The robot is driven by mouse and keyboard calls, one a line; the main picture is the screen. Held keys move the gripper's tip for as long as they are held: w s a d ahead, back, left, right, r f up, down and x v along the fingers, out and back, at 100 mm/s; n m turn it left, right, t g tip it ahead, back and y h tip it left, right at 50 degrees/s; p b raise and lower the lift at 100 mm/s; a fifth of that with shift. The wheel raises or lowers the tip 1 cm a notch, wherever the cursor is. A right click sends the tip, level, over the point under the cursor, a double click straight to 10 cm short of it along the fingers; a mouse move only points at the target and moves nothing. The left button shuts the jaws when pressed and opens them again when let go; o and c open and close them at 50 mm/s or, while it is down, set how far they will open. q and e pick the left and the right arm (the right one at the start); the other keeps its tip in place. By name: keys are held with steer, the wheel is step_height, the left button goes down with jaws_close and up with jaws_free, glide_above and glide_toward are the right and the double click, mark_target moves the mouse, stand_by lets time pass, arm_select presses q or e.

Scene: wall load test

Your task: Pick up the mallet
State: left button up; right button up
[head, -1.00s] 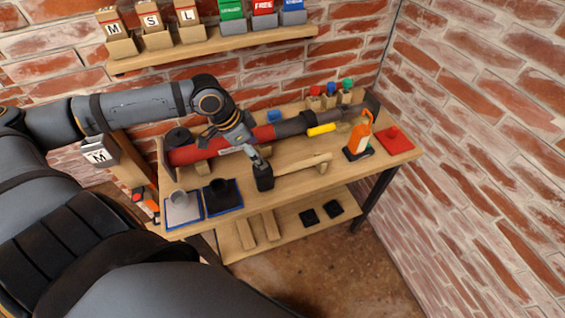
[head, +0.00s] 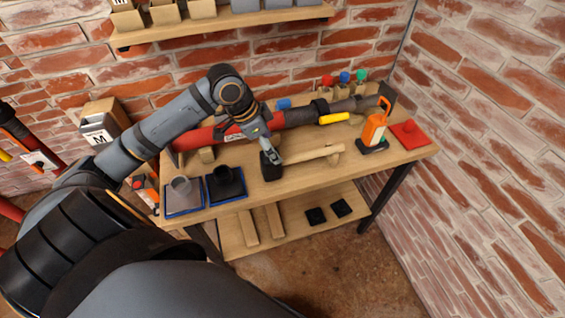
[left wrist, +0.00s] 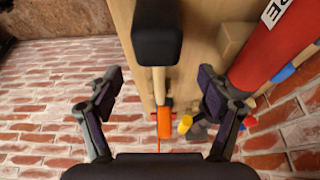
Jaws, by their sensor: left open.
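The mallet lies on the wooden workbench (head: 300,185), with a black head (head: 271,168) at left and a pale wooden handle (head: 312,157) reaching right. My left gripper (head: 274,156) is at the mallet's head end, its fingers partly overlapping the head in the head view. In the left wrist view the gripper (left wrist: 160,78) is open, one finger on each side of the handle line. There the black head (left wrist: 157,35) is at the top and the handle (left wrist: 158,88) runs down between the fingers. Contact cannot be told. My right gripper is not in view.
A red tube (head: 197,138) lies behind the mallet. Blue-edged trays (head: 184,210) stand front left. A shelf (head: 225,27) hangs above. Bare bench top lies in front of the handle.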

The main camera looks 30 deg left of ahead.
arm_select(q)
steer(key=shift+x, duration=2.65)
steer(key=shift+s, duration=0.15)
steer(key=c, duration=1.6)
steer(key=shift+r+p, duration=0.35)
steer(key=shift+r, duration=0.05)
steer(key=shift+c, duration=0.2)
step_height(320, 180, up, 4)
steer(key=p, duration=0.4)
steer(key=shift+f+p, duration=0.15)
steer(key=shift+p, duration=0.2)
steer(key=s+d+r+p, duration=0.2)
steer(key=s+r+p, duration=0.6)
steer(key=s+p, duration=0.5)
steer(key=p, duration=0.5)
steer(key=shift+s+r, duration=0.2)
steer(key=shift+s, duration=0.05)
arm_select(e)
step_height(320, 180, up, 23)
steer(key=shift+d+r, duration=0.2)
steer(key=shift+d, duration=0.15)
arm_select(q)
steer(key=shift+s+d, duration=0.1)
steer(key=shift+d, duration=0.1)
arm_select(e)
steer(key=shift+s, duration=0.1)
